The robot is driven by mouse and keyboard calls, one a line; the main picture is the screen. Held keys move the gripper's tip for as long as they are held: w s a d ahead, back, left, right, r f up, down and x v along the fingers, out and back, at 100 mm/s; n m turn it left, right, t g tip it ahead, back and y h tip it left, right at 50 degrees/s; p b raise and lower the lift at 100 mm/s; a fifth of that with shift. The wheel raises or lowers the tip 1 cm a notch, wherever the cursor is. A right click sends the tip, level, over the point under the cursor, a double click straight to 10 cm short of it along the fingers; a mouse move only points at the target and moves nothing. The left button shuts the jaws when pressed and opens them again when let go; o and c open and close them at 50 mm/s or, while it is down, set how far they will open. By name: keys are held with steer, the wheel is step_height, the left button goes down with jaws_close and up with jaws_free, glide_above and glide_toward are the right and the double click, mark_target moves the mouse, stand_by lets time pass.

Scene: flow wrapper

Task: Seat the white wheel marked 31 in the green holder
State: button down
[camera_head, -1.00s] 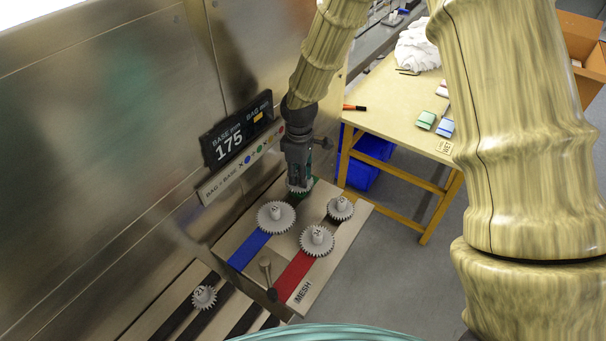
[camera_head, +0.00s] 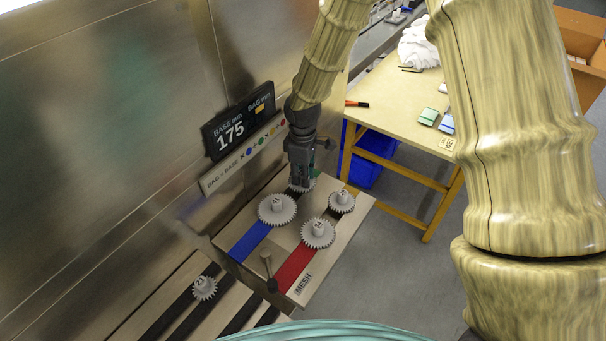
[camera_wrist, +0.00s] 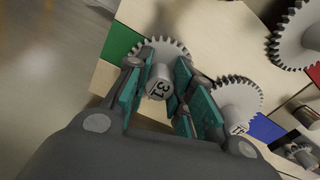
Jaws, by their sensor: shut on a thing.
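The white toothed wheel marked 31 (camera_wrist: 158,48) is in my gripper (camera_wrist: 166,85), whose teal fingers are shut on its hub. In the head view my gripper (camera_head: 301,184) points down at the far end of the mesh plate, and only a little of the wheel shows under it. A green patch (camera_wrist: 122,38), which looks like the green holder, shows beside the wheel in the wrist view. The wheel covers the rest of it. I cannot tell whether the wheel rests on the holder or is just above it.
Close by on the plate (camera_head: 317,284) stand a large white wheel (camera_head: 277,210) by the blue strip (camera_head: 248,242), one by the red strip (camera_head: 296,269), and a smaller one (camera_head: 341,202). Another wheel (camera_head: 204,288) lies lower left. A metal wall with a display (camera_head: 238,125) rises at left.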

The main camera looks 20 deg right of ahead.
steer(key=shift+w+r, duration=0.1)
steer(key=shift+r, duration=0.1)
steer(key=c, duration=1.4)
jaws_free()
steer(key=shift+c, duration=0.2)
steer(key=shift+o, duration=1.4)
step_height(320, 180, up, 12)
